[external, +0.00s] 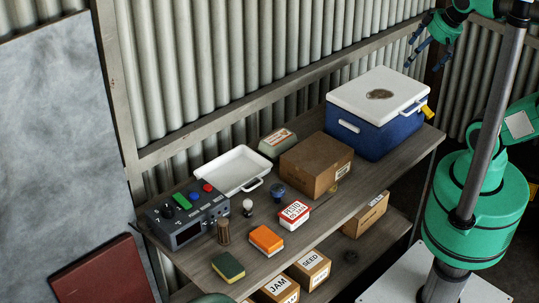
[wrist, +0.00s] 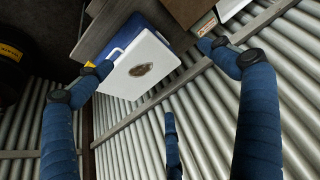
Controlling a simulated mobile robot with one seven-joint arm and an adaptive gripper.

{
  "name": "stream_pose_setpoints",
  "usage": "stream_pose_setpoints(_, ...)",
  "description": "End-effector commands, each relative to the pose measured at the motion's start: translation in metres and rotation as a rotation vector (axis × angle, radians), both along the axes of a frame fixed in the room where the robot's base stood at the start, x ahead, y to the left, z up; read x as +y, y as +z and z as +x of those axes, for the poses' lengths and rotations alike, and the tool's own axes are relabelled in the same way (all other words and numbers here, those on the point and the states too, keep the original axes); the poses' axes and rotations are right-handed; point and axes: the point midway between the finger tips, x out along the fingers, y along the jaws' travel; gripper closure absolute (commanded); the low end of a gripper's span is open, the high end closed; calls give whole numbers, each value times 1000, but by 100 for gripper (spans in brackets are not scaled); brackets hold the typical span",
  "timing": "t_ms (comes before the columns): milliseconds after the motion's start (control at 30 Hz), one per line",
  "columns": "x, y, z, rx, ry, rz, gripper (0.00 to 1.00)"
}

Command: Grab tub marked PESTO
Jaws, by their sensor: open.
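The tub marked PESTO (external: 294,215) is a small white and red tub on the wooden bench in the external view. It sits in front of the cardboard box, with the orange sponge close by at its lower left. I cannot make it out in the wrist view. My gripper (external: 420,44) is at the top right of the external view, high up by the corrugated wall and far from the tub. Its dark blue fingers are spread wide and empty, and they also show in the wrist view (wrist: 158,62).
A blue cooler with a white lid (external: 376,97) stands on the bench's right end. A cardboard box (external: 314,166), white tray (external: 233,170), control panel (external: 186,217), dark blue round item (external: 278,190) and orange sponge (external: 266,240) surround the tub. Boxes stand on the lower shelf.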

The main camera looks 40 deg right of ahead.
Motion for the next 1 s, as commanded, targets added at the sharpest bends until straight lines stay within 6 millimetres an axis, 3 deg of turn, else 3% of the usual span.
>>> stream_pose_setpoints(267,10,-2,16,23,61,-16,5)
stream_pose_setpoints(467,34,-10,49,64,192,-50,5)
stream_pose_setpoints(767,94,-38,108,137,453,-117,5)
stream_pose_setpoints(1000,153,-76,147,190,668,-173,5)
